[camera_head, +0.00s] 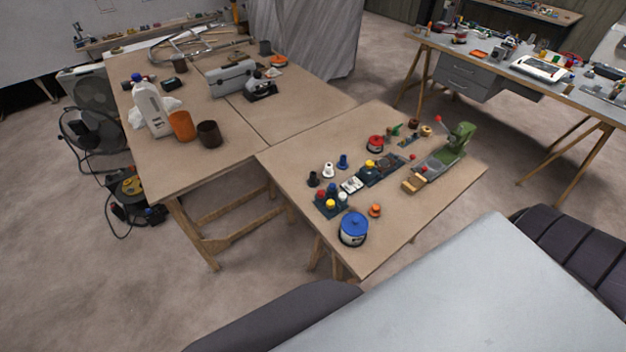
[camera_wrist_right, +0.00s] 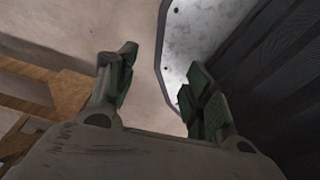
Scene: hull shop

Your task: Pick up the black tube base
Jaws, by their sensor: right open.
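A small black tube base (camera_head: 313,179) stands on the near wooden table (camera_head: 285,160), toward its left edge. A white tube base (camera_head: 328,170) and a blue one (camera_head: 343,161) stand in a row to its right. My right gripper (camera_wrist_right: 158,88) shows in the right wrist view, open, with nothing between its fingers. It is away from the tube bases, which do not show in that view. Neither gripper shows in the head view.
A dark holder (camera_head: 322,210) with several coloured pieces stands just below the black base. A blue round tin (camera_head: 353,229) is near the front edge. A green press (camera_head: 458,138) stands at right. A bigger table (camera_head: 215,170) with a white jug (camera_head: 150,108) adjoins at left.

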